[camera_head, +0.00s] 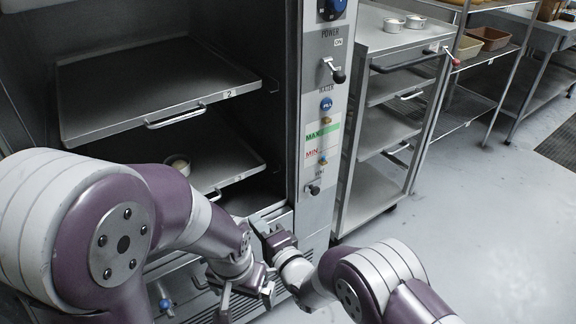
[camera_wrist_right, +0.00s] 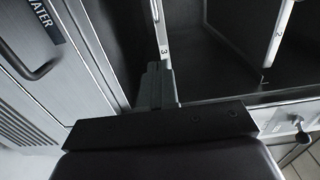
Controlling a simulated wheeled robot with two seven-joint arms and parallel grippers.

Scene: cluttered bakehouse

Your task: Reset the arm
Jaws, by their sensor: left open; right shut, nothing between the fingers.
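My left arm reaches in from the left in the head view and bends down in front of the oven. Its gripper (camera_head: 246,297) is open and empty, low in front of the oven's base. My right arm comes in from the lower right. Its gripper (camera_head: 260,226) is shut and empty, just above the left one, near the oven's lower front edge. In the right wrist view the shut fingers (camera_wrist_right: 157,85) point toward the oven opening, by a tray edge marked 3 (camera_wrist_right: 164,50). Whether they touch it I cannot tell.
The open oven holds an upper tray marked 2 (camera_head: 150,88) and a lower tray (camera_head: 228,165) with a small white dish (camera_head: 178,163). The control panel (camera_head: 322,110) has protruding levers. A steel rack cart (camera_head: 385,130) stands to the right. The floor (camera_head: 500,220) at right is clear.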

